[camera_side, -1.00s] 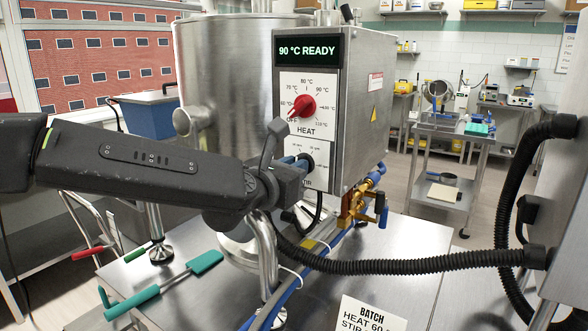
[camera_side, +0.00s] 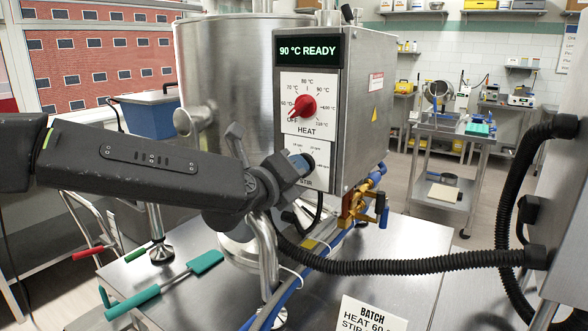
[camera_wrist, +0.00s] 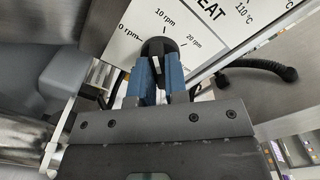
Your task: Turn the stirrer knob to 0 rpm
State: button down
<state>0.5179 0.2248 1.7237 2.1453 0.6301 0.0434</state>
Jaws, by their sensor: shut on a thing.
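The stirrer knob (camera_wrist: 157,46) is black and sits on the white STIR dial panel (camera_side: 317,148). In the wrist view it lies under the printed marks 0 rpm, 10 rpm and 20 rpm. My gripper (camera_wrist: 161,68) has its blue fingers shut on the knob, one on each side. In the side view, my gripper (camera_side: 291,166) reaches the STIR panel from the left, and its fingers and wrist cover part of the panel and knob. Which mark the knob points to cannot be made out clearly.
Above is the red HEAT knob (camera_side: 303,106), under a display (camera_side: 308,51) reading 90 °C READY. A steel kettle (camera_side: 228,80) stands to the left. Brass valves with blue handles (camera_side: 366,200) and a black hose (camera_side: 400,265) lie below right.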

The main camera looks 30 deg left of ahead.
jog(key=shift+n, duration=4.2)
jog(key=c, duration=1.1)
grip_release()
jog(key=shift+c, duration=0.2)
jog(key=s, duration=1.3)
jog(key=shift+s, duration=0.4)
